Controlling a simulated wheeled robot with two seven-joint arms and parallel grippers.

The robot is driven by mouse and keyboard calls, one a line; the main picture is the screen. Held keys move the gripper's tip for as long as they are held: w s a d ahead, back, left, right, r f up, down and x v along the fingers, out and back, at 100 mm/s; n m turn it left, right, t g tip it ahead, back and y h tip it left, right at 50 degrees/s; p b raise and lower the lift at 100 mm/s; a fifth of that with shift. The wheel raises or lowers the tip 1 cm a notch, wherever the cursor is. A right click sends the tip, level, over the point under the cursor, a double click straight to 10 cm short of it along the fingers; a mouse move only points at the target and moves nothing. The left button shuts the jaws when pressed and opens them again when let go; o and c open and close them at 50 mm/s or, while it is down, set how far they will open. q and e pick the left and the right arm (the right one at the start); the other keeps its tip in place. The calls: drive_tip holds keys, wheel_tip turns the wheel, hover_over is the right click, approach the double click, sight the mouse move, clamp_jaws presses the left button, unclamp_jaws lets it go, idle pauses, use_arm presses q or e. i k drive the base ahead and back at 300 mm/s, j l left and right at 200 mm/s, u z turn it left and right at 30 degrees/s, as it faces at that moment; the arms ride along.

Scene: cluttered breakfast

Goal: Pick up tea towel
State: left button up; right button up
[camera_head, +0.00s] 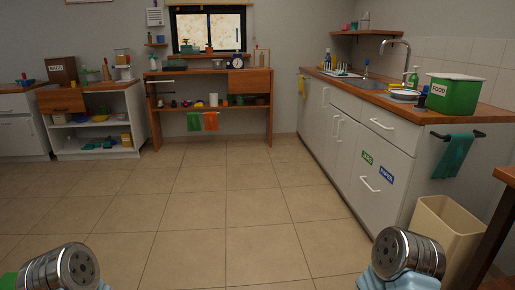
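A teal tea towel (455,155) hangs over a dark rail on the end panel of the right-hand counter. An orange towel (211,121) and a green towel (194,122) hang side by side from the front of the wooden table at the back. A small yellow cloth (302,86) hangs at the far end of the right-hand counter. Which of these is the task's tea towel, I cannot tell. No gripper fingers are in view, and no towel is seen held.
A beige bin (441,238) stands on the floor below the teal towel. A green FOOD box (454,96) sits on the counter (400,101) above. A wooden table edge (507,176) juts in at the right. The tiled floor (225,200) ahead is clear.

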sight(340, 72)
drive_tip(key=i, duration=2.5)
drive_tip(key=i+z, duration=0.2)
drive_tip(key=i, duration=0.25)
drive_tip(key=i+j+z, duration=0.25)
drive_tip(key=i, duration=0.2)
drive_tip(key=i+j+z, duration=0.2)
drive_tip(key=i, duration=0.25)
drive_tip(key=i+j+z, duration=0.2)
drive_tip(key=i, duration=0.2)
